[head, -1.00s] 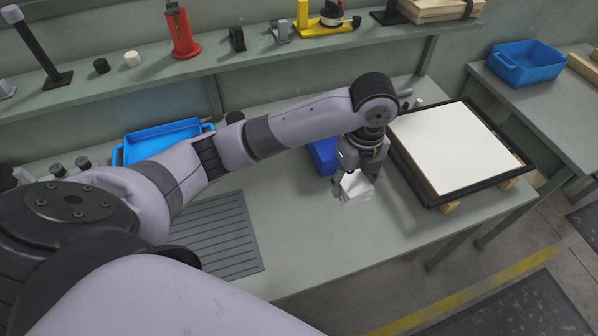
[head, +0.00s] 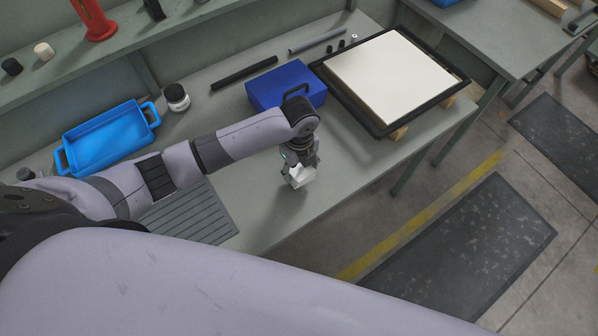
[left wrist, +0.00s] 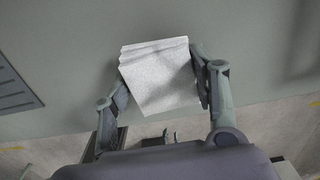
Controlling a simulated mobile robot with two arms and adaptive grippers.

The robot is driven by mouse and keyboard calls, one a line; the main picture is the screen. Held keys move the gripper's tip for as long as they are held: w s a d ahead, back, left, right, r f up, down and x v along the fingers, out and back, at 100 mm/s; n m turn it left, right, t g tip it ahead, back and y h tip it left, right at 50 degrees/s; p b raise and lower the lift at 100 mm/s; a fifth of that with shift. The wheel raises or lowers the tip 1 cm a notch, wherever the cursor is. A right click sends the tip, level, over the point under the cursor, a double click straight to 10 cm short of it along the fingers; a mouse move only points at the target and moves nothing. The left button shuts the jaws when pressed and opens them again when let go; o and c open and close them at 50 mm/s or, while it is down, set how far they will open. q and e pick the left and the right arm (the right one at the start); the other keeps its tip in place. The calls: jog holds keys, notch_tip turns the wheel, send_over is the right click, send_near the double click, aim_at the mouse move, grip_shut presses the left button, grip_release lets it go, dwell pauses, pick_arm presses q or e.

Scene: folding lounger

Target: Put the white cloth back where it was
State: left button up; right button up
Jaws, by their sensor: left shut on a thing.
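The white cloth (head: 301,177) is a small folded stack in my left gripper (head: 299,166), over the grey-green bench near its front edge. In the left wrist view the folded cloth (left wrist: 158,76) sits between the two fingers of the left gripper (left wrist: 160,88), which press on its sides. Layered folds show along its left and upper edges. Bare bench lies behind it, and a shadow falls on the bench. How high the cloth is above the bench is hard to tell. My right gripper is in neither view.
A dark blue box (head: 287,88) stands behind the gripper. A black-framed white panel (head: 391,78) lies to the right. A ribbed grey mat (head: 190,215) and a bright blue tray (head: 108,138) are to the left. The bench front (head: 330,185) is clear.

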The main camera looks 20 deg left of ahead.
aim_at(299, 175)
pick_arm(q)
jog(key=shift+f, duration=1.6)
jog(key=shift+f, duration=0.1)
jog(key=o, duration=1)
notch_tip(299, 175, up, 11)
jog(key=shift+r+b, duration=0.1)
jog(key=shift+b, duration=0.45)
jog(key=shift+r, duration=0.55)
